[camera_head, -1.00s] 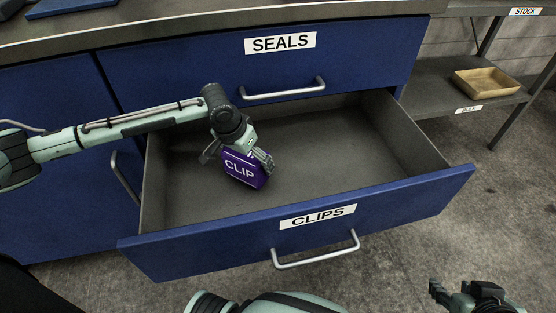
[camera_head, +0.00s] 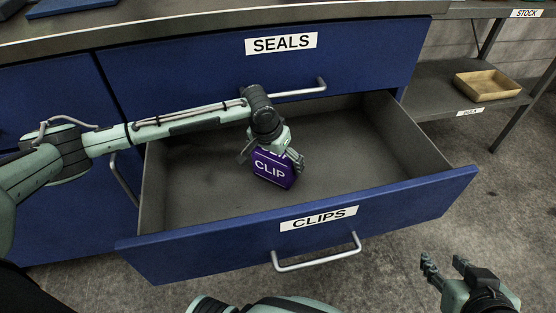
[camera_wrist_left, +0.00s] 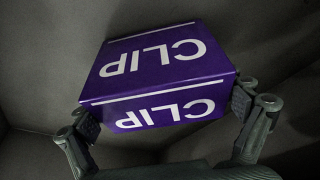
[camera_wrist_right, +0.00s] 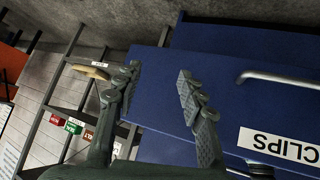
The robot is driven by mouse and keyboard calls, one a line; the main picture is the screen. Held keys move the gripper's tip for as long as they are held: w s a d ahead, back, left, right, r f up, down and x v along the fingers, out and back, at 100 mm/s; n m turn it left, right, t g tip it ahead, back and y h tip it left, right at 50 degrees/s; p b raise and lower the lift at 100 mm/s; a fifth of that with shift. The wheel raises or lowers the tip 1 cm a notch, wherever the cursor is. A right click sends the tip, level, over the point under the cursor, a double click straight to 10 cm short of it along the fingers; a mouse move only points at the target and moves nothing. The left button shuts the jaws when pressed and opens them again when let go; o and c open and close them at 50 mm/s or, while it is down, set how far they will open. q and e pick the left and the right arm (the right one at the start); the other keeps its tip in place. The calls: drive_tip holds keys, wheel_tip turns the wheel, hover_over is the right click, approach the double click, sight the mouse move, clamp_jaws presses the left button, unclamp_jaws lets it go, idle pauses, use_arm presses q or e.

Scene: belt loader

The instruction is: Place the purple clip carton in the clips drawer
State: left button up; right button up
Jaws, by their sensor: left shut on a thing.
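The purple clip carton (camera_head: 273,170) is held by my left gripper (camera_head: 272,158) inside the open clips drawer (camera_head: 410,205), near the middle of its width. In the left wrist view the carton (camera_wrist_left: 160,65) sits between both fingers, its white CLIP lettering upside down. I cannot tell whether its underside touches the drawer floor. The drawer is labelled CLIPS and is pulled well out. My right gripper (camera_head: 447,264) is open and empty, in front of the drawer at the lower right; its parted fingers show in the right wrist view (camera_wrist_right: 160,85).
The closed SEALS drawer (camera_head: 200,75) is above and behind the open drawer. A shelf at the right holds a tan tray (camera_head: 487,84). The right part of the clips drawer is empty. Several small coloured boxes show on a rack in the right wrist view (camera_wrist_right: 74,126).

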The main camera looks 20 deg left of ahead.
use_arm(q)
drive_tip(key=o, duration=0.9)
drive_tip(key=shift+f, duration=0.1)
use_arm(e)
drive_tip(key=shift+s+d+f, duration=0.1)
drive_tip(key=shift+s+d, duration=0.05)
drive_tip(key=shift+d, duration=0.05)
use_arm(q)
drive_tip(key=shift+s+r, duration=0.1)
drive_tip(key=shift+r, duration=0.35)
drive_tip(key=p+v, duration=0.2)
drive_tip(key=v, duration=0.8)
drive_tip(key=shift+r, duration=0.25)
drive_tip(key=shift+s+a+r, duration=0.1)
drive_tip(key=shift+s+r, duration=0.1)
drive_tip(key=shift+r, duration=0.25)
use_arm(e)
drive_tip(key=s+d+f+m+g+h, duration=0.1)
drive_tip(key=s+d+f+g+h, duration=0.1)
drive_tip(key=s+d+g, duration=0.3)
drive_tip(key=shift+s+d+f+g, duration=0.3)
drive_tip(key=shift+s+d+f, duration=0.75)
drive_tip(key=shift+s, duration=1.1)
drive_tip(key=shift+d+r, duration=0.1)
drive_tip(key=shift+r, duration=0.05)
